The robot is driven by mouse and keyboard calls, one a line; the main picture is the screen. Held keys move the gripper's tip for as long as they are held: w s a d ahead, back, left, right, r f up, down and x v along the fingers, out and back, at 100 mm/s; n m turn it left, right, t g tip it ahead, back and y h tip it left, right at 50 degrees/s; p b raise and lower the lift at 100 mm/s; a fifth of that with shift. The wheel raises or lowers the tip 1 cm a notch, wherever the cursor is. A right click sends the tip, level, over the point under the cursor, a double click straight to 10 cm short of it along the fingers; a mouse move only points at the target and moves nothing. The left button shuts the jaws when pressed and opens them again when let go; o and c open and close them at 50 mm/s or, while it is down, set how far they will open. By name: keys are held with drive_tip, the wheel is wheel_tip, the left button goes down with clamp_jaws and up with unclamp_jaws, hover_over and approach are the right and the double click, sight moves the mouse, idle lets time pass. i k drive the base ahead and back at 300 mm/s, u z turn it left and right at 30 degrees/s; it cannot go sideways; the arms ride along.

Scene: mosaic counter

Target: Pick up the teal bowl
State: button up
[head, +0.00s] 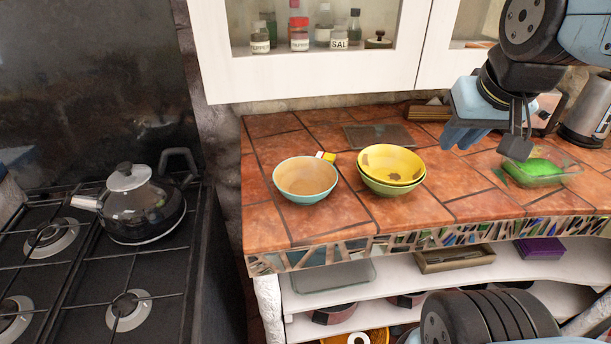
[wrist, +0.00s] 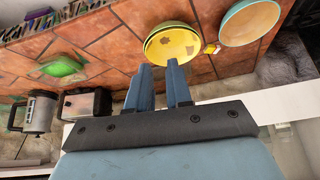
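The teal bowl (head: 306,181), with a tan-orange inside, stands upright on the tiled counter left of a stack of bowls. In the wrist view the teal bowl (wrist: 249,22) is at the upper right, partly cut off by the top edge. My gripper (head: 455,140) is above the counter, to the right of the bowls and well apart from the teal bowl. In the wrist view my gripper (wrist: 159,65) shows two blue fingers with a gap between them and nothing held.
A yellow bowl (head: 392,163) sits in a green bowl (head: 390,187), close right of the teal bowl. A small yellow-and-white item (head: 325,156) lies behind the teal bowl. A glass dish with a green sponge (head: 533,170) is at right. Cabinets (head: 310,75) hang above the counter's back.

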sight(304, 181)
drive_tip(key=k, duration=0.5)
drive_tip(key=z, duration=0.6)
drive_tip(key=k, duration=1.05)
drive_tip(key=u, duration=0.5)
drive_tip(key=i, duration=1.05)
drive_tip(key=z, duration=0.05)
